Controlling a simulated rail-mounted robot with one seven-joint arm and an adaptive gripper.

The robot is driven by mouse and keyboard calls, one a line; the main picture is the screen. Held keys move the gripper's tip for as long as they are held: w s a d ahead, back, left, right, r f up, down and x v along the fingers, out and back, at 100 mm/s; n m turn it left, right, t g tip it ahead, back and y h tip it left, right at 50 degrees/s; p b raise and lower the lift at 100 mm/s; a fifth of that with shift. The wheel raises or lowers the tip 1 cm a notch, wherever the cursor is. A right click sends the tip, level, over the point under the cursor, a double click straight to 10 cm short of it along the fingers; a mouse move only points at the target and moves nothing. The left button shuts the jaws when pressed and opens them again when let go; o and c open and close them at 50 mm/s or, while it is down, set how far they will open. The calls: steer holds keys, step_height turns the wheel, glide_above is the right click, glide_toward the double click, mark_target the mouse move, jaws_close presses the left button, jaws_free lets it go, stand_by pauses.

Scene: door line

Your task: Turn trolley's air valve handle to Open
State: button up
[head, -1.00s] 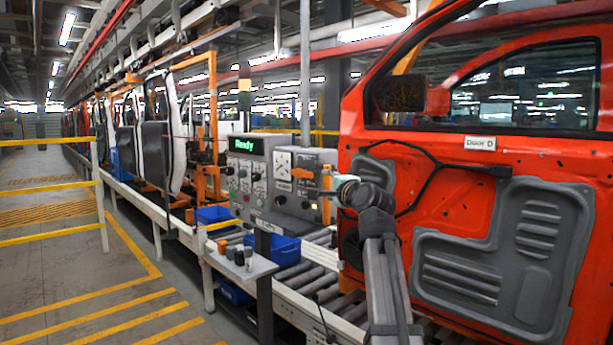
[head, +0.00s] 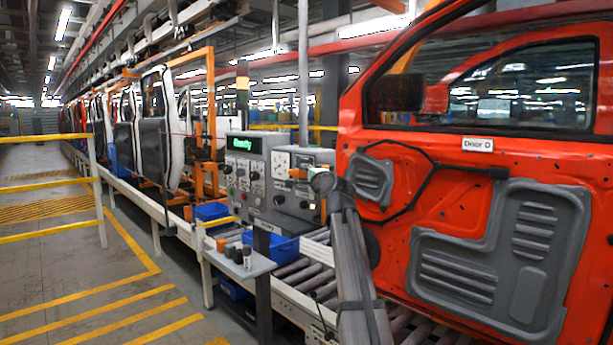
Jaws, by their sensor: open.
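The grey control panel (head: 247,172) of the trolley stands left of the red door, with a green lit display reading "Ready". To its right is a second grey panel with a white square plate (head: 281,161). A small orange handle (head: 298,174) sits beside that plate, apparently the air valve handle; its labels are too small to read. My gripper (head: 321,182) is at the end of my arm, just right of the orange handle and seen from behind. Its fingers are mostly hidden, and I cannot tell whether they touch the handle. I see nothing held in it.
The red door (head: 470,215) labelled Door D fills the right side, close to my arm. A small grey shelf (head: 240,265) with several small cylinders stands in front. Blue bins (head: 284,247) sit by the roller conveyor (head: 318,283). The floor at left is clear beyond yellow lines.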

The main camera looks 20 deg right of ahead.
jaws_close()
steer(key=shift+r+p, duration=0.15)
steer(key=shift+p, duration=0.15)
